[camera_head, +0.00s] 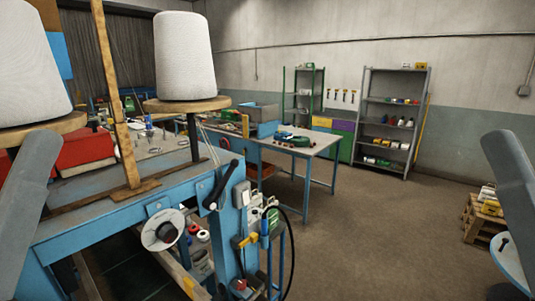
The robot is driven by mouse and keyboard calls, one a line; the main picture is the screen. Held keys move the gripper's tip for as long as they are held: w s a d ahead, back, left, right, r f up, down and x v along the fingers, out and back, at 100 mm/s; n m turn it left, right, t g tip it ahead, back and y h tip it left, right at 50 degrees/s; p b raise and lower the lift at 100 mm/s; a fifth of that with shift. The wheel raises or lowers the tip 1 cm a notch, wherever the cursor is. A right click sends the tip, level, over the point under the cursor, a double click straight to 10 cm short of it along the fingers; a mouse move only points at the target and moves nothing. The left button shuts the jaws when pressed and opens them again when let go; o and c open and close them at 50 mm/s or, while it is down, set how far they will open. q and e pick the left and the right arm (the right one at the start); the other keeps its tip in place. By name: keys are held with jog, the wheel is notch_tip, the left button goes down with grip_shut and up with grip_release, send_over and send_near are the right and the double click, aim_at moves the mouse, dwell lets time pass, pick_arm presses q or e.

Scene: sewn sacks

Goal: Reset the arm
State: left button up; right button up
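A grey link of my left arm shows at the left edge, in front of the blue workbench (90,232). A grey link of my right arm shows at the right edge, over open floor. No fingers of either gripper are in the picture, so I cannot see whether they are open or shut. No sack can be made out.
Two large white spools stand on round wooden discs, one at the far left (30,70) and one (184,58) further right. A wooden post (117,95) rises between them. A blue-legged table (318,142), shelves (392,120) and a pallet (482,220) stand beyond. The middle floor is clear.

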pick_arm(q)
notch_tip(320, 180, up, 19)
jog(key=p, duration=1.5)
jog(key=shift+p, duration=0.3)
jog(key=shift+o, duration=0.3)
